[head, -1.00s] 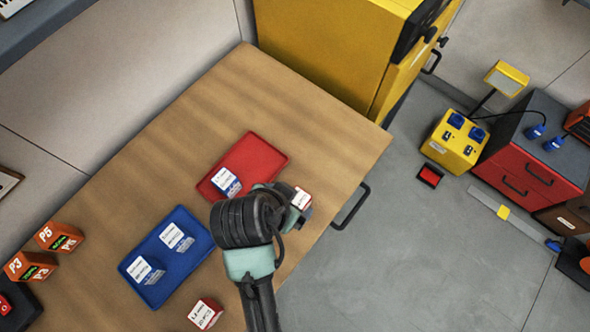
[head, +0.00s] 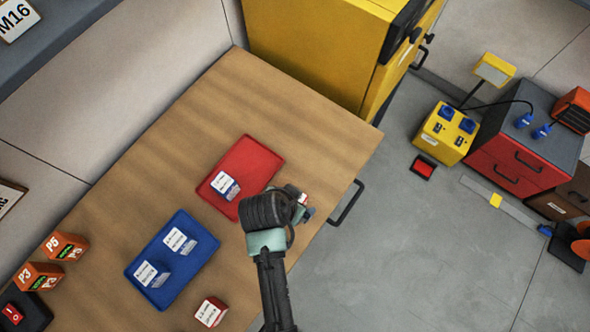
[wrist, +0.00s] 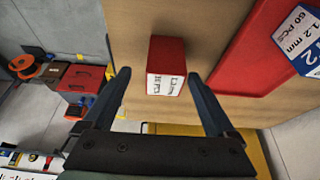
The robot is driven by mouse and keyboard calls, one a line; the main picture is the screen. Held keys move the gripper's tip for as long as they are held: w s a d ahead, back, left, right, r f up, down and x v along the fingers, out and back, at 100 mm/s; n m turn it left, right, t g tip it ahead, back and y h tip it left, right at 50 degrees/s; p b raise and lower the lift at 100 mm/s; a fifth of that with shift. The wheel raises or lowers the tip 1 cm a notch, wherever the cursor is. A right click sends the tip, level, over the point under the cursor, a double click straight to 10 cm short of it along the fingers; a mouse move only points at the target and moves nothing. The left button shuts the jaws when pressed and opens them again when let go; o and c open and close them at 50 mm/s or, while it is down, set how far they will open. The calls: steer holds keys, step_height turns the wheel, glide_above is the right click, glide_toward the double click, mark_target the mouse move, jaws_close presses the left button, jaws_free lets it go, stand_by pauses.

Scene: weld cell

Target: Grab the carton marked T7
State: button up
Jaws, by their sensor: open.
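I cannot read a T7 mark on any carton. In the wrist view, a red carton (wrist: 167,52) with a white label reading about "1.2 mm" stands on the bench ahead of my gripper (wrist: 157,76). My gripper is open and empty; the carton shows between its two fingertips, with gaps on both sides. In the head view, my gripper (head: 301,208) is right of the red tray and mostly hides that carton (head: 303,198). Another red-and-white carton (head: 210,312) stands near the bench's front edge.
The red tray (head: 257,152) holds one blue-and-white carton (head: 225,185). The blue tray (head: 160,300) holds two more. Orange P3 (head: 36,276) and P5 (head: 66,246) boxes stand at the left. A yellow cabinet (head: 310,50) adjoins the bench's far end. The bench beyond the red tray is clear.

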steer(key=shift+w+p+x, duration=0.15)
steer(key=shift+p+x, duration=0.05)
steer(key=shift+x, duration=0.85)
steer(key=shift+w+p+x, duration=0.15)
steer(key=shift+p+x, duration=0.05)
steer(key=shift+x, duration=0.85)
steer(key=shift+a, duration=0.15)
steer(key=shift+r, duration=0.1)
steer(key=shift+s, duration=0.1)
steer(key=c, duration=1.4)
jaws_close()
steer(key=shift+r, duration=0.1)
